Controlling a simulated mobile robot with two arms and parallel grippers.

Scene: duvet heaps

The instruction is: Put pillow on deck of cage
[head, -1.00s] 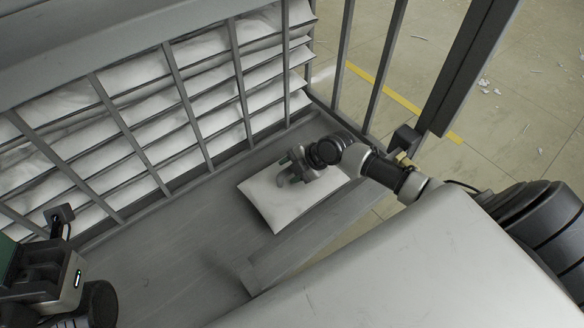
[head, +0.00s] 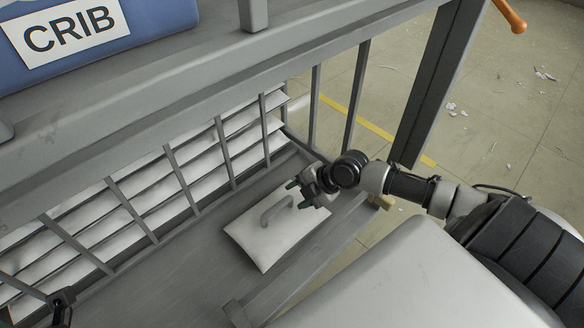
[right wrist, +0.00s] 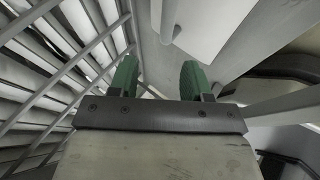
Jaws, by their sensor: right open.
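The white pillow (head: 258,241) lies flat on the grey deck (head: 180,285) of the cage, next to the barred wall.
Stacked white bedding (head: 150,205) lies behind grey bars (head: 128,208). A blue box marked CRIB (head: 145,28) sits on the upper ledge. A post with an orange handle (head: 510,16) stands at right. A pale surface (head: 400,280) fills the lower right. Deck left of the pillow is clear.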

